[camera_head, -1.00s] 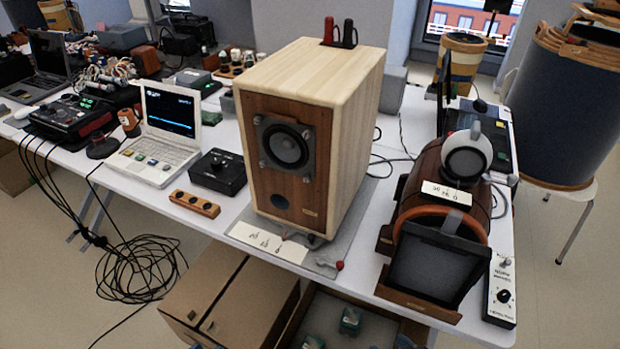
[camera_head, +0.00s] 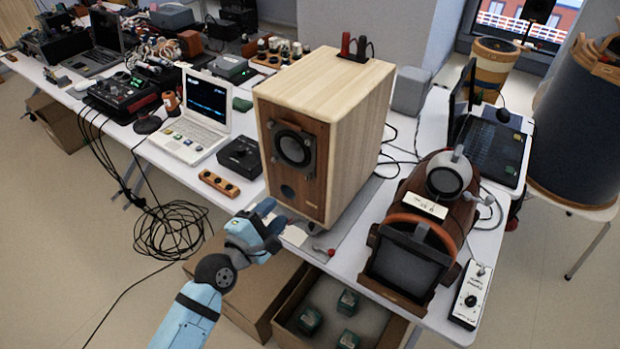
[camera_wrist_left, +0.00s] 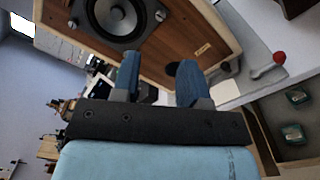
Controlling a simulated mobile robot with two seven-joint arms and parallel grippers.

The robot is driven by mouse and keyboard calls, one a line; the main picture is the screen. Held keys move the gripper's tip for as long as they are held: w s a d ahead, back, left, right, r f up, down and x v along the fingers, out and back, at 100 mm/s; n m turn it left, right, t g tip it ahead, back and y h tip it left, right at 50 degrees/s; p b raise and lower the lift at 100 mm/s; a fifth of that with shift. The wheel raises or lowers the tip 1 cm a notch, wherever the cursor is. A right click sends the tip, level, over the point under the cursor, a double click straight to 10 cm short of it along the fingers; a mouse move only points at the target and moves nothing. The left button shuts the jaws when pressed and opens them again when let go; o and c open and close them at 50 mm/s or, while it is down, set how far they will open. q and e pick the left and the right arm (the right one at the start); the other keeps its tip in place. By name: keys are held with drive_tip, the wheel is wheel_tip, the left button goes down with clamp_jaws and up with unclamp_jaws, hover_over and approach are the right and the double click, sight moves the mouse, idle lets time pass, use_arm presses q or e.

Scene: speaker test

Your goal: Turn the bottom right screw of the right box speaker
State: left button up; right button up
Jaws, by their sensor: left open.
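A pale wooden box speaker (camera_head: 345,90) stands on the table, its brown front with a round dark driver (camera_head: 293,148) facing me. The speaker's front (camera_wrist_left: 215,40) also shows at the top of the left wrist view, tilted, with the driver cone (camera_wrist_left: 115,15) and a grey corner bracket (camera_wrist_left: 158,15). My left gripper (camera_head: 271,215) is open and empty, in front of and below the speaker's lower front edge. Its two blue fingers (camera_wrist_left: 159,75) are apart. My right gripper is not in view.
A brown round device with a dark screen (camera_head: 405,268) stands right of the speaker. A red-tipped lever (camera_head: 330,252) lies by the table edge (camera_head: 350,272). An open carton (camera_head: 285,335) is below.

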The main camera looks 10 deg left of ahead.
sight(308, 178)
use_arm(q)
drive_tip(key=x, duration=1.1)
drive_tip(key=shift+w+d, duration=0.2)
drive_tip(key=shift+w, duration=0.15)
clamp_jaws()
